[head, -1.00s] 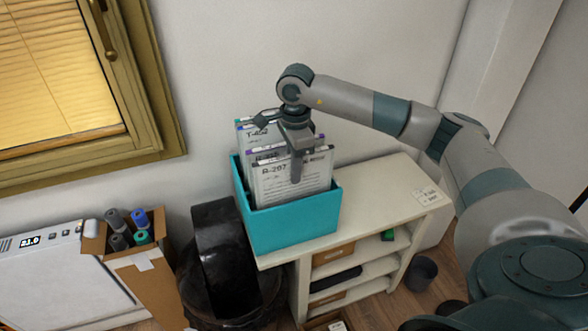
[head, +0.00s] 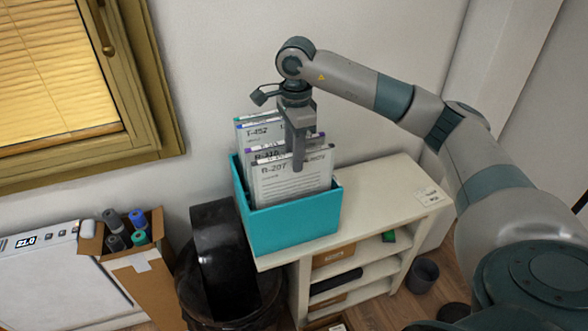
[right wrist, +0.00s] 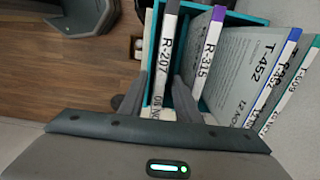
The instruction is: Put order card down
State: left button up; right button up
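The order card labelled R-207 (head: 290,178) stands upright in the front of the teal box (head: 300,226). It also shows edge-on in the right wrist view (right wrist: 165,55). In the right wrist view the fingers (right wrist: 167,98) are apart, around the card's upper edge, with a gap beside the card. Cards labelled R-315 (right wrist: 209,55) and T-452 (head: 262,132) stand behind it. My left gripper is not in view.
A black bin (head: 225,270) and a carton of rolled items (head: 145,275) stand to the left. The wall is close behind the box.

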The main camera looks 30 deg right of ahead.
notch_tip(320, 180, up, 6)
jog(key=shift+f+b, duration=0.1)
jog(key=shift+b, duration=0.75)
jog(key=shift+r, duration=0.85)
jog(key=shift+f, duration=0.1)
